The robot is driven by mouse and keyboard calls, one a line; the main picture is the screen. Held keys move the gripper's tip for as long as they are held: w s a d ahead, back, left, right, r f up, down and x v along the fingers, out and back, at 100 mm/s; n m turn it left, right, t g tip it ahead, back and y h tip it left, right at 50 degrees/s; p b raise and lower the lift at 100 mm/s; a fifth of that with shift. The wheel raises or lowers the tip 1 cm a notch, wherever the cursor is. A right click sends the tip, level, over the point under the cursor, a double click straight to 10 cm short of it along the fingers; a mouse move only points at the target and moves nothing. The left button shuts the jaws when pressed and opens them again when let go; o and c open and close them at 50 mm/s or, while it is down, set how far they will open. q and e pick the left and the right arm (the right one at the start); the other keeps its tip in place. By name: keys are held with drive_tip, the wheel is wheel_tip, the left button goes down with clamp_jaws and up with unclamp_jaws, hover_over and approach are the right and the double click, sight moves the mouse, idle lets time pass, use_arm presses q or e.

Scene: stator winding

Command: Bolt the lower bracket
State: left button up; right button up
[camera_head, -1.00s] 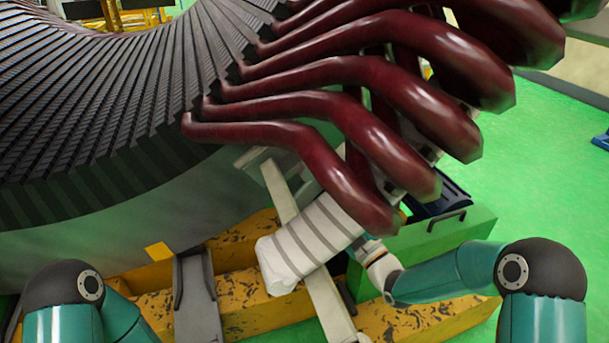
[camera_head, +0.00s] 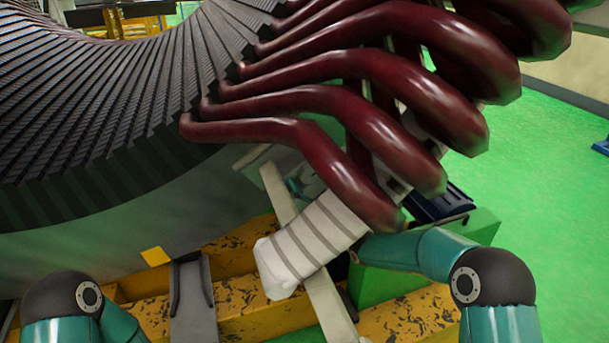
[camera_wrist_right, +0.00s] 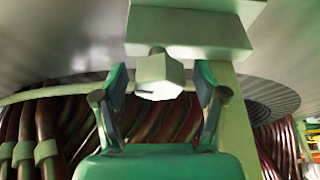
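In the right wrist view, a pale hex-headed bolt (camera_wrist_right: 158,76) hangs below a grey-white block of the bracket (camera_wrist_right: 190,35). My right gripper (camera_wrist_right: 160,90) is below the block, its two fingers spread on either side of the bolt head with gaps showing. In the head view, my right arm reaches in from the right, under the red coils. A small teal part (camera_head: 297,187), likely of my right gripper, shows past the pale strut (camera_head: 279,190); most of the gripper is hidden. My left gripper is out of view; only its arm shows at lower left.
Dark red coils (camera_head: 330,100) overhang the right arm from the slotted stator (camera_head: 90,110). A white banded piece (camera_head: 310,245) crosses the strut. Worn yellow beams (camera_head: 250,300) lie below. A green box (camera_head: 480,235) is at right, with open green floor (camera_head: 550,180) beyond.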

drive_tip(key=c, duration=1.1)
drive_tip(key=shift+s+a, duration=0.1)
drive_tip(key=shift+a, duration=0.3)
drive_tip(key=shift+d+f, duration=0.15)
drive_tip(key=shift+d, duration=0.1)
drive_tip(key=shift+m, duration=0.5)
drive_tip(key=shift+d+f+m+t+h, duration=0.1)
drive_tip(key=shift+m+t+h, duration=0.45)
drive_tip(key=shift+m, duration=0.9)
drive_tip(key=shift+r+m+t+h, duration=0.1)
drive_tip(key=shift+m+t+h, duration=0.45)
drive_tip(key=shift+m, duration=0.85)
drive_tip(key=shift+d+f+m+t+h, duration=0.1)
drive_tip(key=shift+m+t+h, duration=0.45)
drive_tip(key=shift+m, duration=0.9)
drive_tip(key=shift+h, duration=0.35)
drive_tip(key=o, duration=1)
drive_tip(key=shift+o, duration=0.6)
drive_tip(key=shift+r, duration=0.2)
